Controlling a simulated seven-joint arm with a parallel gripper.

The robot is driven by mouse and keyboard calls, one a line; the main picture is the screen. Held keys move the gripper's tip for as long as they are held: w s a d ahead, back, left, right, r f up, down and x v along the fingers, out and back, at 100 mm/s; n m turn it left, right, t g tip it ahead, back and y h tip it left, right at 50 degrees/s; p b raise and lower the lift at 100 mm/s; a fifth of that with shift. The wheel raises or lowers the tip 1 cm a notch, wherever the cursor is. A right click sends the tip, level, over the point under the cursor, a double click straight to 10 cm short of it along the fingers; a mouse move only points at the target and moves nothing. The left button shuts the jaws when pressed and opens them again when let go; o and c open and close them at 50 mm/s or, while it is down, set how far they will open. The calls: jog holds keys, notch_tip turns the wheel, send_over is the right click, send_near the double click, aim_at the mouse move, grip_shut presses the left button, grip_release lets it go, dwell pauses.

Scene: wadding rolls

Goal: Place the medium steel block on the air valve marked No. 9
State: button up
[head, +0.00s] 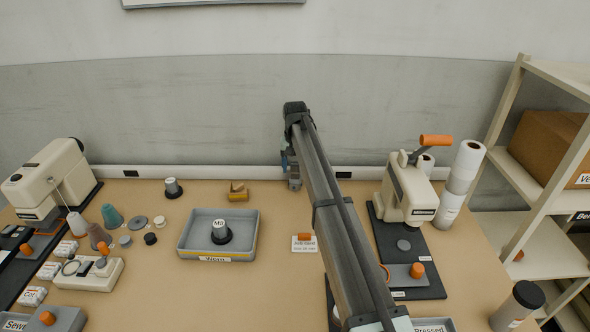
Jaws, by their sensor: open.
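My gripper (294,180) hangs at the far end of my arm, above the back of the table near the wall. Its fingers are small and partly hidden by my arm; they are open, with nothing visible between them. Several small round pieces lie left of the tray: a wide grey disc (138,222), a smaller grey disc (125,241) and a dark one (150,239). I cannot tell which piece is the medium steel block. A grey-topped part with a black base (221,232) stands in the grey tray (250,240); its marking is too small to read surely. A similar part (173,188) stands behind.
A cream sewing machine (42,182) stands at left, a cream press (408,190) on a dark base at right, with white rolls (466,165) beside it. Shelving (520,160) borders the right. My arm hides the table's middle.

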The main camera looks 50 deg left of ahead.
aim_at(295, 164)
notch_tip(295, 164, up, 11)
dwell(0.4)
jog(key=shift+f, duration=0.1)
dwell(0.4)
